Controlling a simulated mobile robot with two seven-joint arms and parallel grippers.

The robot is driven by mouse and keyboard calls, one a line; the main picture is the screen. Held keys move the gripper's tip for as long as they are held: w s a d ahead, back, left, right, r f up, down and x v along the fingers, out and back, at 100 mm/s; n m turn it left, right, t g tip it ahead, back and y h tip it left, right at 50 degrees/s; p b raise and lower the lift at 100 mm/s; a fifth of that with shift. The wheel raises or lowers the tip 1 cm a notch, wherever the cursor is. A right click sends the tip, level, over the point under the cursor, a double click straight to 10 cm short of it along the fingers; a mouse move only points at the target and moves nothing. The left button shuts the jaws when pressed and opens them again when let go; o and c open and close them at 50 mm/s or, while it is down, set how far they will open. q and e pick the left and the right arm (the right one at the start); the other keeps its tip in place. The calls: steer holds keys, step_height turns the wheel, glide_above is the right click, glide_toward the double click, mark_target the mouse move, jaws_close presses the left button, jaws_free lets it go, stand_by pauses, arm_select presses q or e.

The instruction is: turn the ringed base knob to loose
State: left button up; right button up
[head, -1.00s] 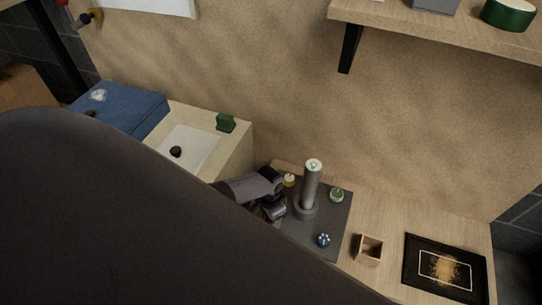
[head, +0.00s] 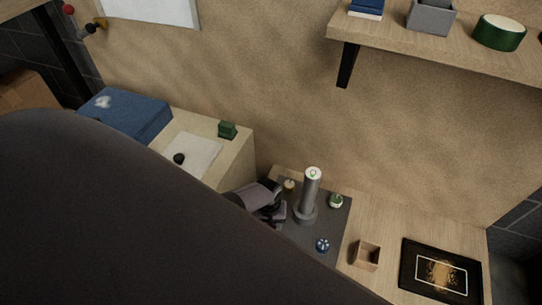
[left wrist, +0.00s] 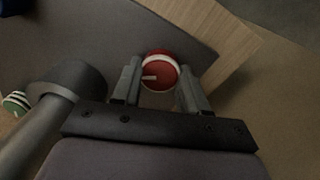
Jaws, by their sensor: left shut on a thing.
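A red knob (left wrist: 160,72) with a white ring and a pale pointer line is between the fingers of my left gripper (left wrist: 160,82) in the left wrist view. The fingers are shut on its sides. The pointer line lies roughly level, pointing left in that view. In the head view my left gripper (head: 276,206) is beside the grey post (head: 310,193), at the left of the dark base plate (head: 299,240). The red knob is hidden there. My right gripper is not in view.
The plate also bears a brass knob (head: 289,185), a green knob (head: 336,201) and a blue knob (head: 323,245). A small wooden box (head: 366,256) and a black framed picture (head: 405,268) are to the right. A shelf (head: 390,44) hangs above.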

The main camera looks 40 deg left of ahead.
arm_select(q)
steer(key=n, duration=0.4)
steer(key=shift+r+n, duration=0.1)
steer(key=shift+n, duration=0.2)
steer(key=n, duration=0.4)
steer(key=shift+p, duration=0.4)
steer(key=shift+n+y, duration=0.3)
steer(key=shift+n, duration=1.4)
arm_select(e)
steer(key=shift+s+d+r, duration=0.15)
arm_select(q)
steer(key=o, duration=1)
steer(key=shift+s, duration=0.1)
steer(key=shift+o, duration=0.2)
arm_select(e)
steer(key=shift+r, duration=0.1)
arm_select(q)
step_height(320, 180, up, 7)
steer(key=p, duration=0.6)
steer(key=shift+s, duration=0.15)
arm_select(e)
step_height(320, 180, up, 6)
arm_select(q)
steer(key=shift+p, duration=0.3)
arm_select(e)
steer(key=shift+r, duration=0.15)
